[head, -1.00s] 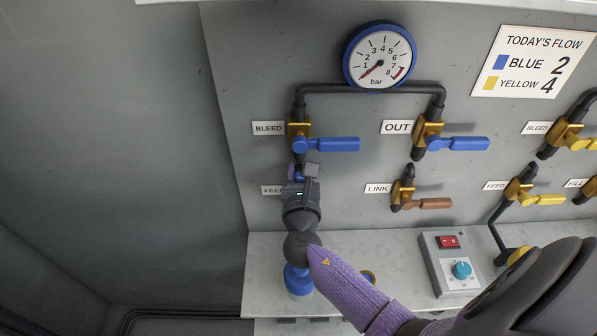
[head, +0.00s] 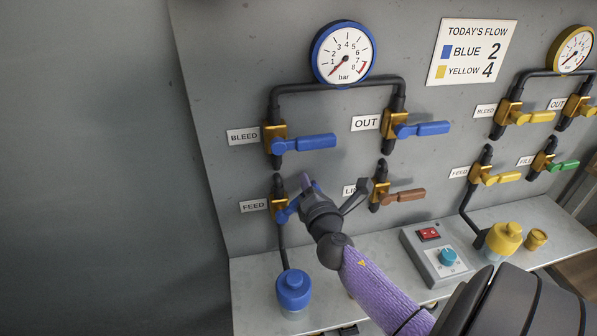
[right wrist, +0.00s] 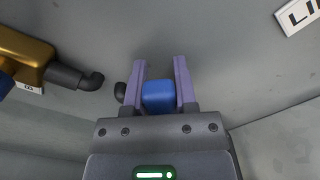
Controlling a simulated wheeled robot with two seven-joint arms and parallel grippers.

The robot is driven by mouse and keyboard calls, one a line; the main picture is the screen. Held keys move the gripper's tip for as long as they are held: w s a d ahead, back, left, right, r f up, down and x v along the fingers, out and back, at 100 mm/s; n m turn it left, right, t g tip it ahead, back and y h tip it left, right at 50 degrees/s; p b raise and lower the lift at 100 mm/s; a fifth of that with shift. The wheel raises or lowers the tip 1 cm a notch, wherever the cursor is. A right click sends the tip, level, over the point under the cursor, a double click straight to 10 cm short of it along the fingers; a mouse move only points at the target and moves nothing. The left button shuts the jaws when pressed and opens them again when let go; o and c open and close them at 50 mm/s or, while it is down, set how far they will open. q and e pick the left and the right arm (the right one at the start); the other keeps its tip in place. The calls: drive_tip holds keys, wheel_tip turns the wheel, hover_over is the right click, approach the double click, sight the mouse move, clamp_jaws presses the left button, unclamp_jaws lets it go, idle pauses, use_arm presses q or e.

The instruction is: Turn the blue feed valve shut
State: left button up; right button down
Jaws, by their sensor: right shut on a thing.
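The blue feed valve has a brass body (head: 279,206) beside the FEED label, at the lower left of the panel in the head view. Its blue handle (head: 288,213) slants up to the right from the body, partly hidden by my right gripper (head: 308,184). My right gripper is shut on this handle, just right of the valve body. In the right wrist view the blue handle (right wrist: 158,97) sits between the two purple fingers (right wrist: 160,88). My left gripper is out of view.
The blue bleed valve (head: 305,142) is close above, and the copper-handled link valve (head: 403,196) is close to the right. A blue-capped bottle (head: 293,290) stands on the shelf below. A switch box (head: 436,254) and yellow-capped bottle (head: 503,238) stand farther right.

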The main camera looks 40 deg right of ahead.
use_arm(q)
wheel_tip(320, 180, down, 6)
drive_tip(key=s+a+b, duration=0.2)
drive_tip(key=b, duration=0.3)
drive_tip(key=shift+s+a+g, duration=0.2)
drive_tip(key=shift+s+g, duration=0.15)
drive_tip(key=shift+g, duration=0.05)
use_arm(e)
wheel_tip(320, 180, down, 6)
drive_tip(key=s+d+m, duration=0.1)
drive_tip(key=d+m, duration=0.1)
drive_tip(key=m, duration=0.6)
drive_tip(key=shift+s+f+m, duration=0.15)
drive_tip(key=shift+f+m, duration=0.1)
drive_tip(key=shift+m, duration=0.15)
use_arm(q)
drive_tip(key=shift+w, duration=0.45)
use_arm(e)
drive_tip(key=c, duration=0.5)
unclamp_jaws()
drive_tip(key=shift+c, duration=0.2)
drive_tip(key=shift+o, duration=0.7)
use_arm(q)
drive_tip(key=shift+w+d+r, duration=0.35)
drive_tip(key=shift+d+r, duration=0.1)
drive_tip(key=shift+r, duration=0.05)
use_arm(e)
drive_tip(key=v, duration=1)
